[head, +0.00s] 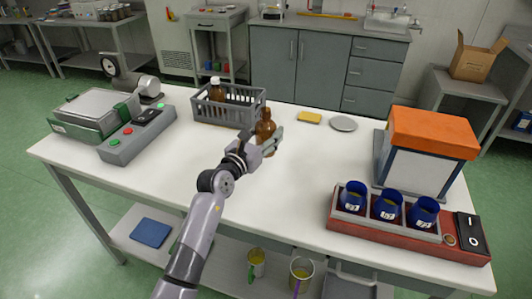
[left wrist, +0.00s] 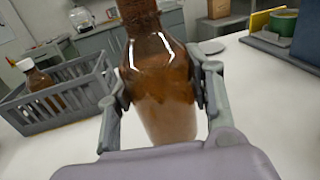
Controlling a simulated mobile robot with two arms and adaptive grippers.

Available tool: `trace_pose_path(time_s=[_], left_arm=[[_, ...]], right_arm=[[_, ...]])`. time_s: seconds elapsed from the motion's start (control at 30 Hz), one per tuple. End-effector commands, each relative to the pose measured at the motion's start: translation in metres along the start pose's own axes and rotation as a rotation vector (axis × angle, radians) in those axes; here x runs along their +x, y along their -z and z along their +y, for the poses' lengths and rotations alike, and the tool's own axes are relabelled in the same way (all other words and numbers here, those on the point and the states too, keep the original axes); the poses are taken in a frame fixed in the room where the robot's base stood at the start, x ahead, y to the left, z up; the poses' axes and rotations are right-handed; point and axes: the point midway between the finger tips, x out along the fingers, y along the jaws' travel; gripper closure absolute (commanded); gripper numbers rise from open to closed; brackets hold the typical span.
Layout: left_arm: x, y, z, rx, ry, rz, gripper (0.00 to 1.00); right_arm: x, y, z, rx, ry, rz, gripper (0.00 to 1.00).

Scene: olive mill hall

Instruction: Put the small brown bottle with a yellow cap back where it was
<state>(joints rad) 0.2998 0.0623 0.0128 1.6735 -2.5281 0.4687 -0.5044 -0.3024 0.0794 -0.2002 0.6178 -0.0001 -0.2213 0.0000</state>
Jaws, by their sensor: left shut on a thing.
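In the left wrist view, the two fingers of the left gripper (left wrist: 162,100) grip the sides of the bottle (left wrist: 160,75). I cannot tell whether its base touches the table. A second brown bottle (head: 216,90) with a white cap stands in the grey crate (head: 228,112), just behind and left of the gripper. My right gripper is not in view.
A yellow flat item (head: 309,117) and a grey disc (head: 343,124) lie behind the gripper. A red rack (head: 400,235) with blue cups and an orange-topped box (head: 430,140) stand at right. A scale (head: 95,110) and grey control box (head: 138,134) stand at left. The table centre is clear.

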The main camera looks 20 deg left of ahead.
Motion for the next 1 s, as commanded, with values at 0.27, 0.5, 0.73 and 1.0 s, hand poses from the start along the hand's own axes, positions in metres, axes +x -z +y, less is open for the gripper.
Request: trace_pose_path(time_s=[0.27,0.5,0.73,1.0], left_arm=[[0.0,0.022,0.0,0.001,0.0,-0.004,0.95],[0.0,0.054,0.001,0.002,-0.001,-0.002,0.95],[0.0,0.061,0.001,0.0,-0.002,-0.006,0.95],[0.0,0.064,0.001,-0.001,-0.001,-0.005,0.95]], right_arm=[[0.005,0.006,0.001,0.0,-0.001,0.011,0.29],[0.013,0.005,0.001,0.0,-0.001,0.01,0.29],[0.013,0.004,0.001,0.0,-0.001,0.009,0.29],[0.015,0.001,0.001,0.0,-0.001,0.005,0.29]])
